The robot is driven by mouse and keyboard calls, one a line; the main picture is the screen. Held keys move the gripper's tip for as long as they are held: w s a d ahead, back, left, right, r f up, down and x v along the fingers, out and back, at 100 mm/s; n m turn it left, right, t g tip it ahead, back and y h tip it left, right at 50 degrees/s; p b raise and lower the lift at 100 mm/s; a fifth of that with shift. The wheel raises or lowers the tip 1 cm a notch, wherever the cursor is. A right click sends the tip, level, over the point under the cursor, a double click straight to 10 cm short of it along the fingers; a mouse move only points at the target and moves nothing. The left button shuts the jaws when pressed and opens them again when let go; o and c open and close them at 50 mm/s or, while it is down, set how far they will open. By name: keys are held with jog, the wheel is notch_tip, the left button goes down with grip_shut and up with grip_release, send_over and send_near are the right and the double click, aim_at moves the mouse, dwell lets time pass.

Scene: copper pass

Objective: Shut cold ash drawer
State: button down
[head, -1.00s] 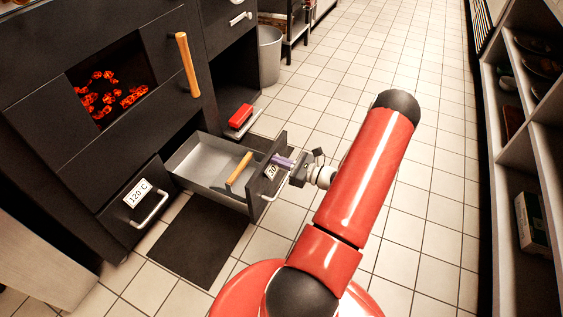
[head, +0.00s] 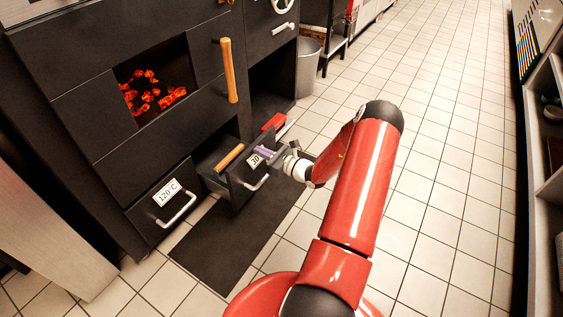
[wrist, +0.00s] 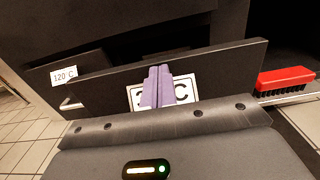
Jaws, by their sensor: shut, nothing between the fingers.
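The ash drawer labelled 30 (head: 243,186) stands partly out of the dark oven body, with a wooden-handled tool (head: 231,157) lying in it. Its front panel (wrist: 225,70) fills the middle of the wrist view. My gripper (head: 264,152) is shut and empty. Its purple fingertips (wrist: 157,84) are at the outer face of the panel, over the label (wrist: 182,92), and seem to touch it. The other drawer, labelled 120 C (head: 165,205), is at the left and sits in the oven body.
A red brush (wrist: 285,79) lies right of the drawer on a low ledge. Glowing coals (head: 152,90) show in the opening above. A dark mat (head: 215,245) lies on the floor below. A grey bin (head: 308,65) stands behind. The tiled floor at right is clear.

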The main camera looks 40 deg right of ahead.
aim_at(251, 146)
jog(key=b+x, duration=0.2)
jog(key=x, duration=1.4)
jog(key=shift+b, duration=0.4)
jog(key=shift+r, duration=0.25)
jog(key=v, duration=0.4)
jog(key=p+v, duration=0.1)
jog(key=v, duration=0.3)
jog(key=shift+s+f, duration=0.1)
jog(key=shift+f, duration=0.15)
jog(key=s+a+r+n+g+y+p, duration=0.2)
jog(key=s+a+r+n+g, duration=0.45)
jog(key=a+r+n, duration=0.4)
jog(key=s+a+r+n+g+y+p, duration=0.1)
jog(key=s+a+r+n+g+p, duration=0.2)
jog(key=s+a+r+n+g, duration=0.55)
jog(key=s+r+n+t+h+p, duration=0.2)
jog(key=s+r+n+h, duration=0.3)
jog(key=s+r, duration=0.4)
jog(key=s+r+n+t+h+p, duration=0.2)
jog(key=s+r+n+h, duration=0.2)
jog(key=s, duration=1)
notch_tip(251, 146, up, 5)
jog(key=n, duration=0.3)
jog(key=shift+n+h+p, duration=0.3)
jog(key=shift+h+p, duration=0.1)
